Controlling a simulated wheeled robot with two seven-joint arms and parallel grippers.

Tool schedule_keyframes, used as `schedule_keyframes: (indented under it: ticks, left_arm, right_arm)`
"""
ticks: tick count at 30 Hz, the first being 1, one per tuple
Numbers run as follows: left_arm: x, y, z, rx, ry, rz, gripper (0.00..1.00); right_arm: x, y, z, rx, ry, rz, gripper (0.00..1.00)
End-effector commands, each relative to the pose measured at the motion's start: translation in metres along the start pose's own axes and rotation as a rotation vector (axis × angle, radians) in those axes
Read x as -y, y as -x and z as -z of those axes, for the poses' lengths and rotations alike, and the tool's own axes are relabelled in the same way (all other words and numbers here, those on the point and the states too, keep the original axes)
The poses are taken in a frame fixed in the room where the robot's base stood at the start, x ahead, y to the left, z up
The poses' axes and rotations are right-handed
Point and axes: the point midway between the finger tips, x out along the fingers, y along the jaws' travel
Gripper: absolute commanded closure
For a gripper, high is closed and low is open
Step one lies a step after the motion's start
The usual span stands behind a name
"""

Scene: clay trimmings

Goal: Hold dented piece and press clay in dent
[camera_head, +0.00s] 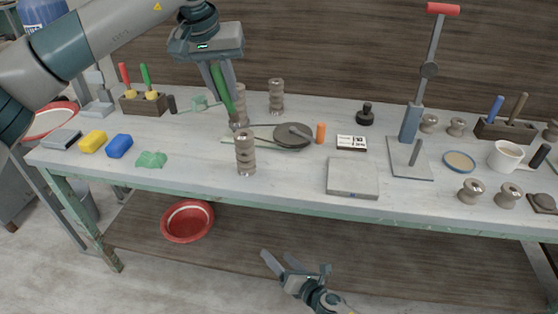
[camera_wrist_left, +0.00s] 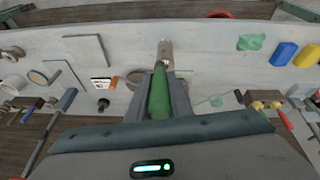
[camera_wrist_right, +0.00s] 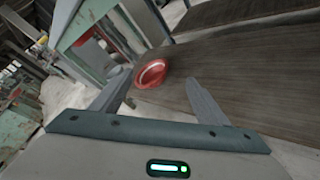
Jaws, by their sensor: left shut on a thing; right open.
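My left gripper (camera_head: 231,114) is shut on a long green handle (camera_head: 221,90), held pointing down above the table; it also fills the jaws in the left wrist view (camera_wrist_left: 159,95). A ridged grey-brown clay piece (camera_head: 245,155) stands upright just in front of the held tool's lower end. Two similar pieces (camera_head: 276,97) stand behind, one partly hidden by the gripper. I cannot tell which piece has a dent. Whether the tool touches clay is unclear. My right gripper (camera_head: 279,257) is open and empty, low in front of the table.
A dark disc (camera_head: 293,136) and an orange cylinder (camera_head: 321,132) lie right of the clay. A grey slab (camera_head: 353,178) and an upright press (camera_head: 410,125) stand further right. Yellow (camera_head: 92,141) and blue blocks (camera_head: 119,146) sit left. A red bowl (camera_head: 187,221) is on the lower shelf.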

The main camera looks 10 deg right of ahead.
Motion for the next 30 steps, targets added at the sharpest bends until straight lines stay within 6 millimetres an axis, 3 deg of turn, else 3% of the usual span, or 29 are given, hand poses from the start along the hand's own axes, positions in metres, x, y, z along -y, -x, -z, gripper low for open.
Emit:
schedule_keyframes:
  ticks: [3, 9, 15, 20, 30]
  left_arm:
    - [0.0, 0.0, 0.0, 0.0, 0.0, 0.0, 1.0]
    - [0.0, 0.0, 0.0, 0.0, 0.0, 0.0, 1.0]
    - [0.0, 0.0, 0.0, 0.0, 0.0, 0.0, 1.0]
    - [0.0, 0.0, 0.0, 0.0, 0.0, 0.0, 1.0]
    - [0.0, 0.0, 0.0, 0.0, 0.0, 0.0, 1.0]
  right_arm:
    - [-0.048, -0.008, -0.037, 0.053, 0.328, -0.1, 0.32]
    - [-0.123, -0.006, -0.082, 0.181, 0.85, -0.231, 0.32]
    - [-0.171, -0.001, -0.123, 0.291, 1.197, -0.327, 0.32]
    - [-0.172, -0.009, -0.161, 0.271, 1.196, -0.382, 0.32]
    - [-0.152, -0.025, -0.26, 0.14, 0.842, -0.463, 0.32]
